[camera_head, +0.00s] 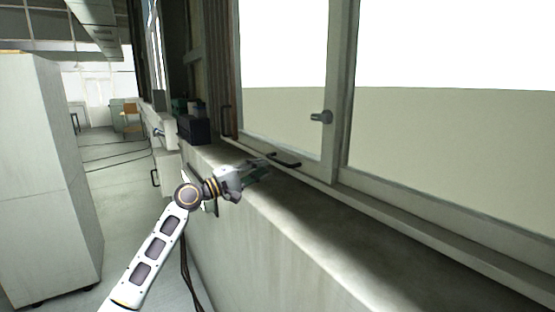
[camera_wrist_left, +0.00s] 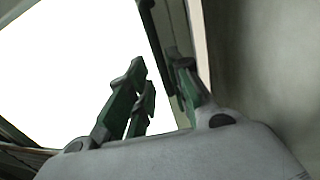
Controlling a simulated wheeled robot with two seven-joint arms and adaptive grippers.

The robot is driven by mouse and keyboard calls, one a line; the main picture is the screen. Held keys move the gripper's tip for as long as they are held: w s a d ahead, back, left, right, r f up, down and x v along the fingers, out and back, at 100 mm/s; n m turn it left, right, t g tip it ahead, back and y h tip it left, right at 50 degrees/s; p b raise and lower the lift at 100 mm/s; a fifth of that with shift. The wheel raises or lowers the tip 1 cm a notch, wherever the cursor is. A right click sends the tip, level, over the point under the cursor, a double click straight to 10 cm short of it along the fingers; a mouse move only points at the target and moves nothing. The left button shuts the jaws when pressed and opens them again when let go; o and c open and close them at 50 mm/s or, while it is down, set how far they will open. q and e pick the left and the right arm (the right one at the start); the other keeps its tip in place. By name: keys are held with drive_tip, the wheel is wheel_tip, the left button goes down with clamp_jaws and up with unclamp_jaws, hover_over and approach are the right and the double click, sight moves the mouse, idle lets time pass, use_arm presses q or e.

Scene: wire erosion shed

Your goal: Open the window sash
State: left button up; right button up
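The window sash (camera_head: 331,140) is a pale frame around a bright pane, on the right side of the head view. A dark bar handle (camera_head: 285,160) sits low on the window, near the sash's bottom rail. A dark knob-like latch (camera_head: 320,117) is on the sash's right upright. My left gripper (camera_head: 262,170) is just left of the bar handle, over the sill. In the left wrist view its green fingers (camera_wrist_left: 155,65) stand apart with bright pane between them. A dark bar (camera_wrist_left: 148,15) shows beyond the fingertips; contact cannot be told. My right gripper is not in view.
The concrete sill (camera_head: 330,225) runs below the window, with bare room on the right. A dark box (camera_head: 193,130) stands on its far end. Another dark handle (camera_head: 226,121) is left of the pane. A grey cabinet (camera_head: 45,170) stands left across the aisle.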

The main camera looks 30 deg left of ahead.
sight(276, 161)
use_arm(q)
drive_tip(key=shift+p+x, duration=1.05)
drive_tip(key=shift+x, duration=2.55)
clamp_jaws()
